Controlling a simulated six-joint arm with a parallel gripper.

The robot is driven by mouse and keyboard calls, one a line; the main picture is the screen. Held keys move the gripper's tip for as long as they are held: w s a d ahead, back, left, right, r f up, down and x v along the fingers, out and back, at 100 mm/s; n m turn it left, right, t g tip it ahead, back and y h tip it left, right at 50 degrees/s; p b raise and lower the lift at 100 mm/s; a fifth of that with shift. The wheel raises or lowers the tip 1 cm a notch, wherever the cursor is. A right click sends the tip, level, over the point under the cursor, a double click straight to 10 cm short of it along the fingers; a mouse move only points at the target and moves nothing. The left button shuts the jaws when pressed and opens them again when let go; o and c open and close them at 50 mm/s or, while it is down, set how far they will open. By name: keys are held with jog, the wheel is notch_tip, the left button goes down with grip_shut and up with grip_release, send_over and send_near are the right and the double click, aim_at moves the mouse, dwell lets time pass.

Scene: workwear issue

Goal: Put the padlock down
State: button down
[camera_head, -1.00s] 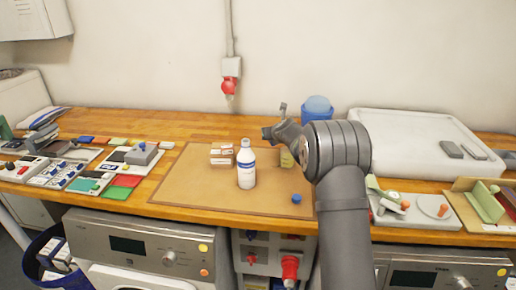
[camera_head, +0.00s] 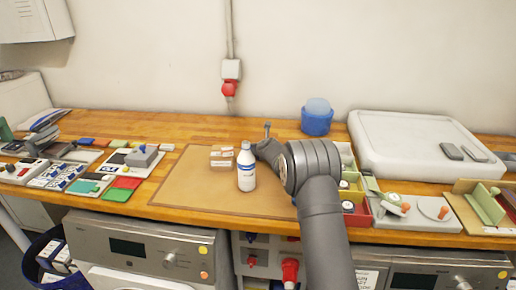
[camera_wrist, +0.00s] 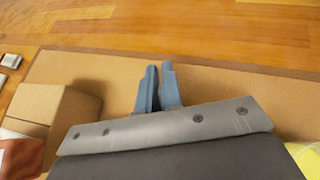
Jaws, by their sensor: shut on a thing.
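My gripper (camera_head: 262,152) is over the brown mat (camera_head: 190,190), just right of and behind the white bottle. In the wrist view its two blue-grey fingers (camera_wrist: 159,80) are close together, with a narrow dark gap between them. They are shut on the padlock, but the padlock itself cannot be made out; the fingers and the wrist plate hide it. In the head view my arm covers the space below the gripper. Whether the padlock touches the mat cannot be told.
The bottle (camera_head: 246,175) and a small cardboard box (camera_head: 222,157) stand on the mat, close left of my gripper; the box also shows in the wrist view (camera_wrist: 45,103). A blue tub (camera_head: 316,124) stands behind. Coloured bins (camera_head: 348,160) stand right of my arm. The mat's left part is clear.

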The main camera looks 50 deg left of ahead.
jog(key=shift+f, duration=0.1)
jog(key=c, duration=1.6)
grip_release()
jog(key=shift+s+d+r, duration=0.1)
jog(key=shift+d+r, duration=0.1)
jog(key=shift+r, duration=0.1)
jog(key=shift+v, duration=3.45)
jog(key=shift+f, duration=0.15)
